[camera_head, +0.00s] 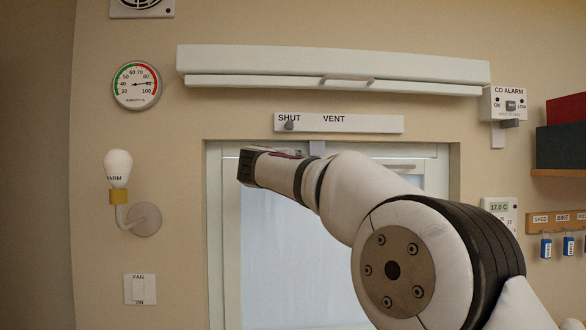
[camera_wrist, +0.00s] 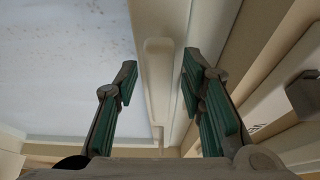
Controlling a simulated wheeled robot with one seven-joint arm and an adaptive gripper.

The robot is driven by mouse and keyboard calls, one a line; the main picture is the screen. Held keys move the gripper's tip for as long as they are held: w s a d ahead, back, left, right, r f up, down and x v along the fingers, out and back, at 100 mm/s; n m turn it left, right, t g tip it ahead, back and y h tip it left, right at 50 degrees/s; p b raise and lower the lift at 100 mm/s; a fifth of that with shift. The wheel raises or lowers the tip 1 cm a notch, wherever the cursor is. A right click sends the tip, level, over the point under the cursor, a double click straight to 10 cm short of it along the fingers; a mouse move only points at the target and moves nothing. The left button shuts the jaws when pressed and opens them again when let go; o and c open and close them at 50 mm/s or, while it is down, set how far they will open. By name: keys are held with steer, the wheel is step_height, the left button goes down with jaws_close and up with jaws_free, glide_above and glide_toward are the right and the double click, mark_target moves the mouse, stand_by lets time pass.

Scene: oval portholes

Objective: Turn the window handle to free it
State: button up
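In the wrist view, the window handle (camera_wrist: 158,85) is a long, pale bar with rounded corners, lying along the window frame. My gripper (camera_wrist: 160,78) is open, with one green-padded finger on each side of the handle. Gaps show between the bar and both fingers, so it looks ungripped; depth is hard to judge. In the head view, my arm crosses the top of the window (camera_head: 290,250) and hides my fingers. A pale bar (camera_head: 400,167) shows on the frame right of my arm; I cannot tell whether it is part of the same handle.
A vent strip (camera_head: 365,124) marked SHUT and VENT, with a dark knob (camera_head: 289,126), sits just above the window; the knob also shows in the wrist view (camera_wrist: 302,90). A blind housing (camera_head: 270,62) is higher. A lamp (camera_head: 118,168) stands out on the left, a CO alarm (camera_head: 508,104) on the right.

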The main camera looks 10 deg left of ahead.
steer(key=s+a, duration=0.1)
steer(key=s, duration=1.1)
steer(key=shift+a, duration=0.15)
steer(key=s+d+r+n+y, duration=0.5)
steer(key=s+d+n+y, duration=0.15)
steer(key=n, duration=0.45)
steer(key=s+d+f+n+g+h, duration=0.2)
steer(key=s+d+f+n+g, duration=0.2)
steer(key=s+d+f, duration=1)
steer(key=s+d+f+n+g+h, duration=0.2)
steer(key=s+d+f+n+g, duration=0.2)
steer(key=s+d+f+g, duration=0.4)
steer(key=s+d+f, duration=0.3)
steer(key=s+f, duration=0.1)
steer(key=f, duration=0.2)
steer(key=s+d+f, duration=0.3)
steer(key=s+f, duration=0.1)
steer(key=f, duration=0.2)
steer(key=shift+s+d+h+b, duration=0.25)
steer(key=shift+s+h+b, duration=0.1)
steer(key=shift+b, duration=0.05)
